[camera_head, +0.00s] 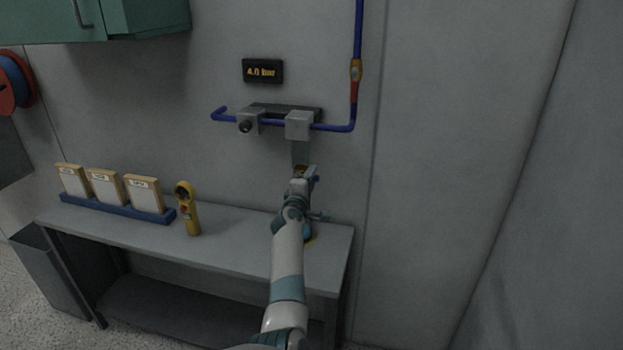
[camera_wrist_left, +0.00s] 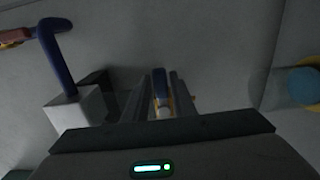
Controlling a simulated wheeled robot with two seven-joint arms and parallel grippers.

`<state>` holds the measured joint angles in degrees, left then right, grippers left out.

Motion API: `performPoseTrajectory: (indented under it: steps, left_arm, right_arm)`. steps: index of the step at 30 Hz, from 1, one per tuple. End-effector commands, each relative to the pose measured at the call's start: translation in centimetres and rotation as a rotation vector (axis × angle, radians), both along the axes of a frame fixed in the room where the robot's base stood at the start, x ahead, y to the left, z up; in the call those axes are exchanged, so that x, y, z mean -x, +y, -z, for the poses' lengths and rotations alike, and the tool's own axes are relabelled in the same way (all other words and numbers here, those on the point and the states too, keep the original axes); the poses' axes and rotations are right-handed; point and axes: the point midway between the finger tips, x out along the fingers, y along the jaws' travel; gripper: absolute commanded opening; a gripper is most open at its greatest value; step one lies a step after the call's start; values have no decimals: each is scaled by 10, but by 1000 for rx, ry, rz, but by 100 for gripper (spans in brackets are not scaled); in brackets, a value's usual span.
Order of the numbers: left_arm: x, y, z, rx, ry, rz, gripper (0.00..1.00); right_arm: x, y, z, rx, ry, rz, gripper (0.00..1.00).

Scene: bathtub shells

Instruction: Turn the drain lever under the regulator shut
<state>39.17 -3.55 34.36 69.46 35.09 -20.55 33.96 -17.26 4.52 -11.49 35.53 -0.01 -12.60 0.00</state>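The regulator (camera_head: 299,124) is a grey block on the blue pipe on the wall, with a grey bowl (camera_head: 300,152) hanging under it. The drain lever is a small blue handle with yellow beside it, below the bowl. In the left wrist view the blue lever (camera_wrist_left: 160,88) stands between the two fingers of my left gripper (camera_wrist_left: 160,92). The fingers look apart, one on each side of it; whether they touch it I cannot tell. In the head view my left gripper (camera_head: 303,178) is just under the bowl and partly hides the lever. My right gripper is not in view.
A pressure display (camera_head: 262,71) reads 4.0 bar. A grey bench (camera_head: 230,240) below carries a yellow handheld device (camera_head: 188,208) and a blue rack (camera_head: 118,208) of cards. A blue item on the bench is partly hidden by my left arm. A blue pipe (camera_head: 358,30) runs up the wall.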

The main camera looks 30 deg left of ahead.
Motion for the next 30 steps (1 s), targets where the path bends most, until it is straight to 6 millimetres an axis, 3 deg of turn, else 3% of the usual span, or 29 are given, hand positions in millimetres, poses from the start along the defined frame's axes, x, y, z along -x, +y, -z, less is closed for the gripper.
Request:
performPoseTrajectory:
  steps: [17, 23, 30]
  left_arm:
    - [8, -2, -1, -3, 3, 0, 34]
    - [29, -7, -3, -4, 4, 0, 34]
    - [67, -16, -3, -4, 5, 0, 34]
  right_arm:
    - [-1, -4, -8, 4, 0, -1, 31]
    - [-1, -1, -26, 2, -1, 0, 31]
    - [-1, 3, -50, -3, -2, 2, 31]
